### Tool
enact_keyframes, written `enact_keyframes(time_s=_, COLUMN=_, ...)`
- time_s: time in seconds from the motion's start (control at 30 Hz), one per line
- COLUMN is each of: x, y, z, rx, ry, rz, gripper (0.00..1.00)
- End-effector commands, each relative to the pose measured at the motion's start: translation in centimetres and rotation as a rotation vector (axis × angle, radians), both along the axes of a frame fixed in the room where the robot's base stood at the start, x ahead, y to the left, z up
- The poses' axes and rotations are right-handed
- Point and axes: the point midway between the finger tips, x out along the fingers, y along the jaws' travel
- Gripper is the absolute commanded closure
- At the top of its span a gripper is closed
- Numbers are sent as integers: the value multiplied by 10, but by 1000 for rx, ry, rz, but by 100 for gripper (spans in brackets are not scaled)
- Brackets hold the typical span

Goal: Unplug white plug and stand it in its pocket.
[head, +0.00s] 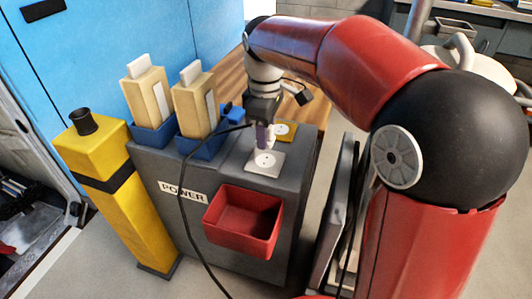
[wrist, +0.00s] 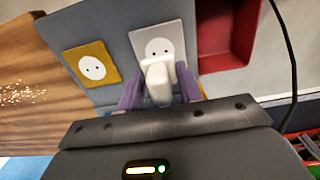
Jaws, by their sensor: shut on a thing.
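My gripper (wrist: 160,92) has its purple fingers on both sides of the white plug (wrist: 157,80) and is shut on it. The white socket plate (wrist: 175,28) lies just beyond the plug in the wrist view, and its two dark holes show uncovered. In the head view the white plug (head: 268,144) is just above the white socket plate (head: 262,170) on the grey POWER cabinet (head: 163,165); the exact gap is hard to judge. Which holder is the plug's pocket cannot be told.
A yellow socket plate (head: 292,129) is behind the white one. Two blue holders (head: 208,149) with beige blocks stand left. A red open bin (head: 243,250) hangs on the cabinet front. A yellow post (head: 130,213) stands left. A black cable (head: 184,215) hangs down the front.

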Motion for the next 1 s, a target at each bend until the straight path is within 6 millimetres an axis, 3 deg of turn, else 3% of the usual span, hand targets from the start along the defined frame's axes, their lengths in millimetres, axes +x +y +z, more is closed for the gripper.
enact_keyframes(time_s=0.47, x=0, y=0, z=5, rx=1, ry=-1, rz=0, gripper=100)
enact_keyframes(time_s=0.8, x=0, y=0, z=32, rx=1, ry=-1, rz=0, gripper=100)
enact_keyframes(time_s=1.0, x=0, y=0, z=34, rx=0, ry=0, rz=0, gripper=100)
